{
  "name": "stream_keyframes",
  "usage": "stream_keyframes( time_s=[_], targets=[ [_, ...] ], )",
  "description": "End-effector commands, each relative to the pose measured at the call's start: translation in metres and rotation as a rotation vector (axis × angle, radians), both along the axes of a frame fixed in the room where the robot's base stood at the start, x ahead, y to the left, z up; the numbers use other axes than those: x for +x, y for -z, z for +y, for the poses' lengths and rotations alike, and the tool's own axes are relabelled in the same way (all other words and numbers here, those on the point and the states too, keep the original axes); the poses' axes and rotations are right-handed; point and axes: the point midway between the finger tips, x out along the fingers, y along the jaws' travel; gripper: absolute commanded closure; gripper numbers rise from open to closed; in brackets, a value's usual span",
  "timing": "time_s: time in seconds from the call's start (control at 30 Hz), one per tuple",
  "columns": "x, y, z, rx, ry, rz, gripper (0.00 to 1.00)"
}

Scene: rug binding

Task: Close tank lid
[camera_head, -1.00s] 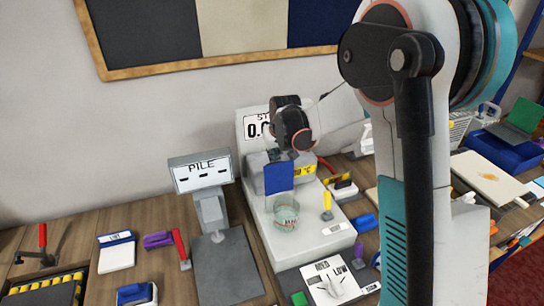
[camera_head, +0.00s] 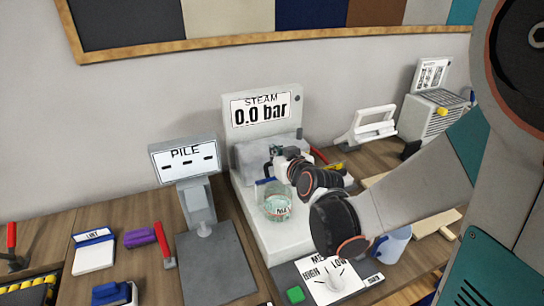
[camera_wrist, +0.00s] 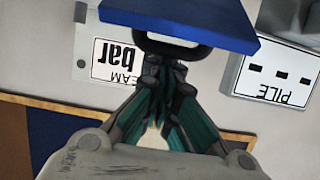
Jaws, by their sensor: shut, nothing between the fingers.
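The tank (camera_head: 277,206) is a clear round vessel with pale liquid and a label, on the white base of the steam unit (camera_head: 262,110), whose display reads 0.0 bar. A small strip of the blue lid (camera_head: 265,182) shows by the tank's rim; my gripper hides the rest, so its tilt is unclear in the head view. In the wrist view the blue lid (camera_wrist: 185,18) spans the top, with a dark piece at its edge. My gripper (camera_head: 272,155) is shut and empty. Its fingertips (camera_wrist: 160,65) are close to that dark piece; I cannot tell whether they touch.
The PILE display stand (camera_head: 185,160) is left of the steam unit. A dial panel (camera_head: 330,280) with a white knob and green button lies in front. A mug (camera_head: 393,245) is at the right. My arm crosses the right side.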

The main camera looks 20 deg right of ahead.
Motion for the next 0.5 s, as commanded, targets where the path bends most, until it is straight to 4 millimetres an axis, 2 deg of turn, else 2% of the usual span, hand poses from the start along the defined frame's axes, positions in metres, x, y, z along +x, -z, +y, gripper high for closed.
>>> stream_keyframes(
  time_s=[0.5],
  targets=[
    [-0.051,0.033,-0.004,0.000,-0.001,0.005,1.00]
  ],
)
